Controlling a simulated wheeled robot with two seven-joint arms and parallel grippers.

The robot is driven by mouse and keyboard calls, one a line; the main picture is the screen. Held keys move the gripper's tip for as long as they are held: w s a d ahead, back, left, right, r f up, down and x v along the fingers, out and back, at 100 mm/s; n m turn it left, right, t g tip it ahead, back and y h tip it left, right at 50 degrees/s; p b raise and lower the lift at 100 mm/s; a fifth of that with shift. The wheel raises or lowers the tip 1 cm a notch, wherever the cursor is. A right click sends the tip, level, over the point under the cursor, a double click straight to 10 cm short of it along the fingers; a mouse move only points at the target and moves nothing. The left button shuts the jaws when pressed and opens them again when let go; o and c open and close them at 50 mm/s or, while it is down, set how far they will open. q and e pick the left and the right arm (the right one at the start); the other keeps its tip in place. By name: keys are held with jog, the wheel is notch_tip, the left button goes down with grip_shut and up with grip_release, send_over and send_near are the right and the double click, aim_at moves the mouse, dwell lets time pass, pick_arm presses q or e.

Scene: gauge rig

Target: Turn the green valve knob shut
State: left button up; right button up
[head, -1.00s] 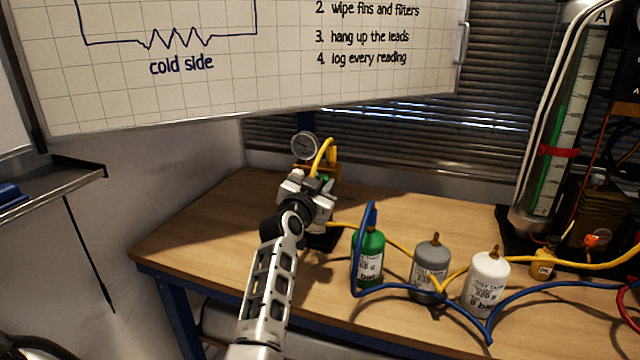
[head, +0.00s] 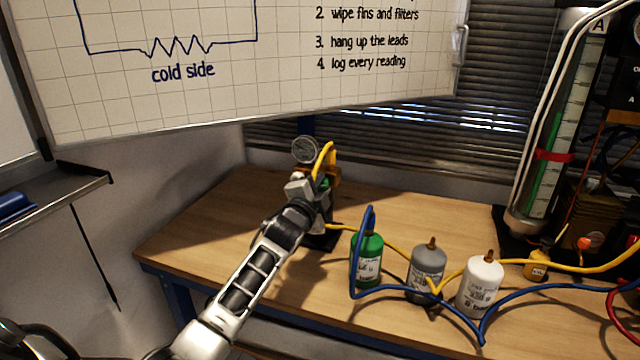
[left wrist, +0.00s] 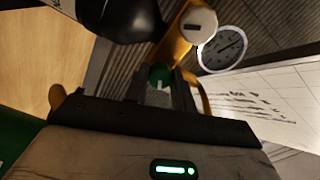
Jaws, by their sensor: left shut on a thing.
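The green valve knob (left wrist: 159,76) shows in the left wrist view between my two dark fingertips, with a pale mark on its face. My left gripper (left wrist: 160,86) is shut on it. In the head view my left gripper (head: 314,188) reaches the yellow-brass valve rig (head: 331,172) at the back left of the bench, and only a sliver of green shows there. A round pressure gauge (head: 305,150) stands above the gripper; it also shows in the left wrist view (left wrist: 222,48). My right gripper is not in view.
Green (head: 367,260), grey (head: 428,272) and white (head: 481,284) bottles stand right of my arm on the wooden bench (head: 190,225). Blue and yellow hoses loop around them. A whiteboard (head: 250,80) hangs above. The bench's left part is clear.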

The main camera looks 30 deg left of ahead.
pick_arm(q)
jog(key=m, duration=0.5)
jog(key=shift+m+p, duration=0.35)
jog(key=shift+m, duration=0.05)
dwell(0.4)
jog(key=o, duration=1)
jog(key=shift+s, duration=0.1)
jog(key=b+v, duration=0.1)
jog(key=v, duration=1.4)
jog(key=shift+s, duration=0.35)
jog(key=shift+d, duration=0.1)
